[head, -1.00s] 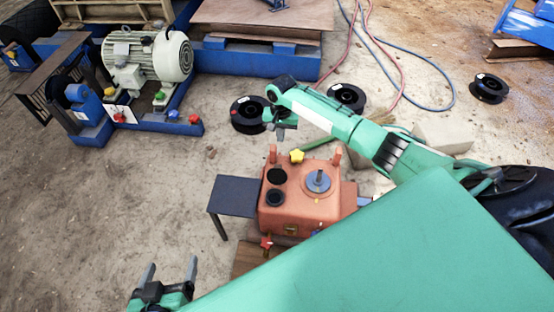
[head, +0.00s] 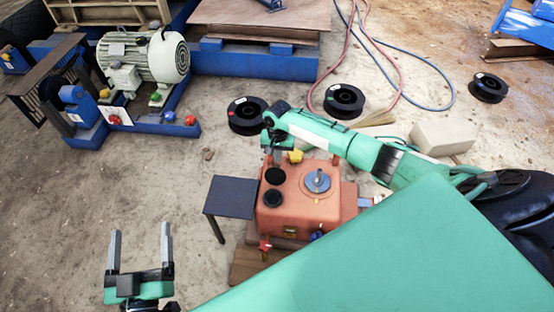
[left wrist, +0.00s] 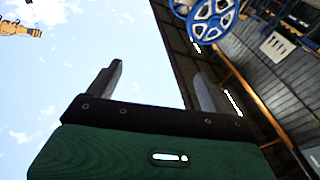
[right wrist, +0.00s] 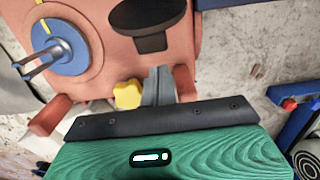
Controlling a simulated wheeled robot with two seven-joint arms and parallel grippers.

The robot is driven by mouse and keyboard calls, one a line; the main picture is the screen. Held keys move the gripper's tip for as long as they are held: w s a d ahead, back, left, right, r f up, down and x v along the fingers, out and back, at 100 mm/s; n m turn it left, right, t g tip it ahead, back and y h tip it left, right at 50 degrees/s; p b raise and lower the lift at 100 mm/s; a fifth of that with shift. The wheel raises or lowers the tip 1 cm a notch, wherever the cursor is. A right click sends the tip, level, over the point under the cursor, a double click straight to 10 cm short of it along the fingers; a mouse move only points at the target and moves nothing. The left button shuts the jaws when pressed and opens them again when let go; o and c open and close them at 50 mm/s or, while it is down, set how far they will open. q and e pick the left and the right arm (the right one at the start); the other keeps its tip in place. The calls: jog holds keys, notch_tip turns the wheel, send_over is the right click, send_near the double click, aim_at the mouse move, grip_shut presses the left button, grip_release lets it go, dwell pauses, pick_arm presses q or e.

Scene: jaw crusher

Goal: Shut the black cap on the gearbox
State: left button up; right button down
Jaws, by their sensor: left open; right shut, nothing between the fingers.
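The orange gearbox (head: 298,212) stands below the middle of the head view. Two round black shapes are on its left side, an upper one (head: 276,175) and a lower one (head: 274,198); I cannot tell surely which is the cap and which the opening. The right wrist view shows a black disc (right wrist: 135,14) with a dark block under it, on the orange top. My right gripper (right wrist: 158,84) is shut and empty, at the gearbox's far edge beside the yellow knob (right wrist: 127,94). My left gripper (head: 140,245) is open and empty, left of and apart from the gearbox.
A dark side plate (head: 230,197) adjoins the gearbox on the left. A grey shaft on a blue disc (head: 317,181) and upright orange lugs stand on the gearbox. Black spools (head: 344,101) lie behind. A motor (head: 143,58) stands at the upper left. The floor at left is clear.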

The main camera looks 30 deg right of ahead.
jog(key=shift+s+a+r, duration=0.45)
jog(key=shift+s+a, duration=0.15)
jog(key=shift+s, duration=0.25)
